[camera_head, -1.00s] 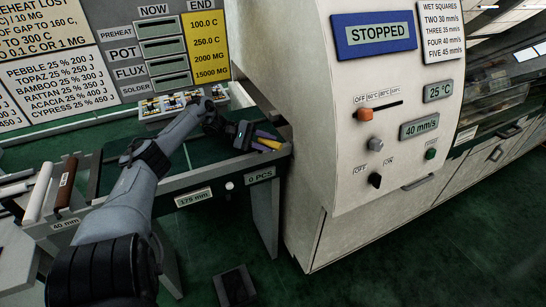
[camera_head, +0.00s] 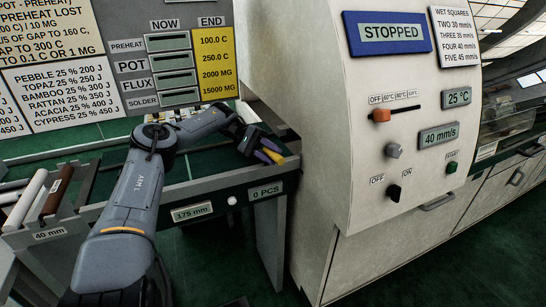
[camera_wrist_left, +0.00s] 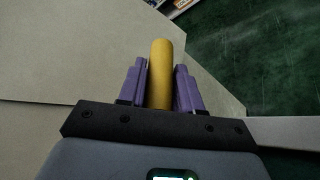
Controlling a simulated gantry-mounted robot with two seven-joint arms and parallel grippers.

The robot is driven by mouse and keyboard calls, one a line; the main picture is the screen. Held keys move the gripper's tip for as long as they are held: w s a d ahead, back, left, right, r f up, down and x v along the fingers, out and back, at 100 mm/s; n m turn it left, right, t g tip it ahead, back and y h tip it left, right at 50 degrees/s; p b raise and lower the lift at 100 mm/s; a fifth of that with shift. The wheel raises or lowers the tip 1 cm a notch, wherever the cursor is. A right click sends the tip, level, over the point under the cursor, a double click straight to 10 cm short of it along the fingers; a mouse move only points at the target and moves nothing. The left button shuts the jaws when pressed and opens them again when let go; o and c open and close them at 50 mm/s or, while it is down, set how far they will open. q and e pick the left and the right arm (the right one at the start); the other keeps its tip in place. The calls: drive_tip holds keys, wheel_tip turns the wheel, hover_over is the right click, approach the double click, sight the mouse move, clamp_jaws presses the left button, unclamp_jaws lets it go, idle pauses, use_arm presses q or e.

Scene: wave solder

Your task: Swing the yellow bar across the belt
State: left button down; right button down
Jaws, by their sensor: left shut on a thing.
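The yellow bar (camera_head: 273,156) is at the right end of the conveyor, close to the machine's side; only a short part of it shows in the head view. In the left wrist view the yellow bar (camera_wrist_left: 161,72) stands lengthwise between two purple fingers. My left gripper (camera_head: 268,153) is shut on it, and the gripper body hides part of the bar. The green belt (camera_head: 205,163) lies under and to the left of the gripper, partly hidden by my left arm. My right gripper is not in view.
The machine cabinet (camera_head: 330,200) stands right of the bar, its screen (camera_head: 390,33) reading STOPPED. The front rail carries a 175 mm display (camera_head: 192,212) and a 0 PCS display (camera_head: 265,190). White and brown rollers (camera_head: 57,188) lie at left.

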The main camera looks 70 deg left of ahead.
use_arm(q)
drive_tip(key=shift+a+f, duration=0.1)
drive_tip(key=shift+f, duration=0.35)
drive_tip(key=c, duration=1.1)
unclamp_jaws()
drive_tip(key=shift+o, duration=1.3)
drive_tip(key=shift+r, duration=0.1)
drive_tip(key=shift+w+r, duration=0.1)
drive_tip(key=shift+r, duration=0.05)
drive_tip(key=shift+r, duration=0.15)
drive_tip(key=shift+r, duration=0.25)
wheel_tip(320, 180, up, 4)
drive_tip(key=shift+f+p, duration=0.15)
drive_tip(key=shift+p, duration=0.8)
drive_tip(key=w+d+r+p, duration=0.3)
drive_tip(key=w+d+r, duration=0.2)
drive_tip(key=d, duration=0.5)
drive_tip(key=shift+w+r, duration=0.4)
drive_tip(key=shift+r, duration=0.35)
